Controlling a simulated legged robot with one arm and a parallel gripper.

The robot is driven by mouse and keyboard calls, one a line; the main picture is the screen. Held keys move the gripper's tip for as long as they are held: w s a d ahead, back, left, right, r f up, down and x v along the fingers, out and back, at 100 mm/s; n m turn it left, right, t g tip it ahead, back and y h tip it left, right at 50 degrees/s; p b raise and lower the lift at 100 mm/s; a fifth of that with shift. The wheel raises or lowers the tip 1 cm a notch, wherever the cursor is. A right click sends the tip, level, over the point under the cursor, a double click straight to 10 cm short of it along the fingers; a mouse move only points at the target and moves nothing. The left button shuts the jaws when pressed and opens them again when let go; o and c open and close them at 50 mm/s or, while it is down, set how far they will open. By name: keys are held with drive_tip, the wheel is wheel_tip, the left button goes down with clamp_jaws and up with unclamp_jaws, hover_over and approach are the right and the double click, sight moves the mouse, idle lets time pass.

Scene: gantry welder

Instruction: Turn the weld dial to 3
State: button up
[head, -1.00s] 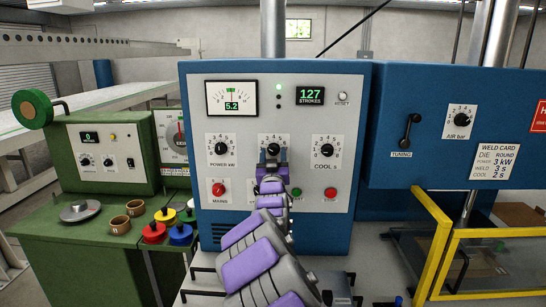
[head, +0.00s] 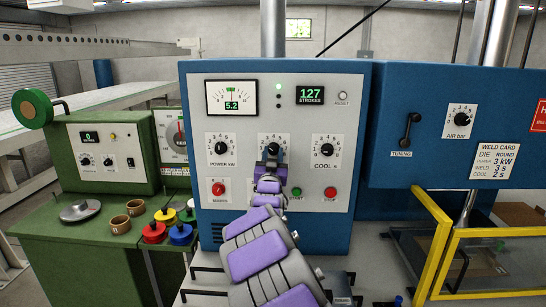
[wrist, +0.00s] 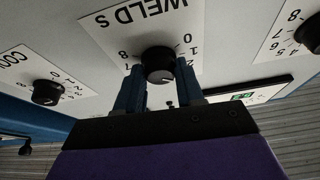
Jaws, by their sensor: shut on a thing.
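The weld dial (head: 273,148) is the black knob in the middle of the blue cabinet's front panel, between the power and cool dials. The wrist view shows the weld dial (wrist: 158,64) upside down, under the label "WELD s". The two blue fingers of my gripper (wrist: 160,86) are shut on it, one on each side. In the head view my gripper (head: 272,160) covers the lower part of the dial plate.
The power dial (head: 220,149) and cool dial (head: 326,149) sit close on either side. A red mains knob (head: 218,188), a green button (head: 297,191) and a red stop button (head: 330,193) are below. The weld card (head: 494,160) reads weld 3 s.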

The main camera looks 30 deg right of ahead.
drive_tip(key=shift+a+m+g+h, duration=0.1)
drive_tip(key=shift+m+g+h, duration=0.45)
drive_tip(key=shift+m, duration=0.95)
drive_tip(key=shift+m+g+h, duration=0.45)
drive_tip(key=shift+m+g, duration=0.2)
drive_tip(key=shift+m, duration=0.85)
drive_tip(key=o, duration=1)
drive_tip(key=shift+o, duration=0.2)
drive_tip(key=p+v, duration=0.2)
drive_tip(key=v, duration=1.5)
drive_tip(key=shift+p, duration=0.3)
drive_tip(key=shift+a+f, duration=0.2)
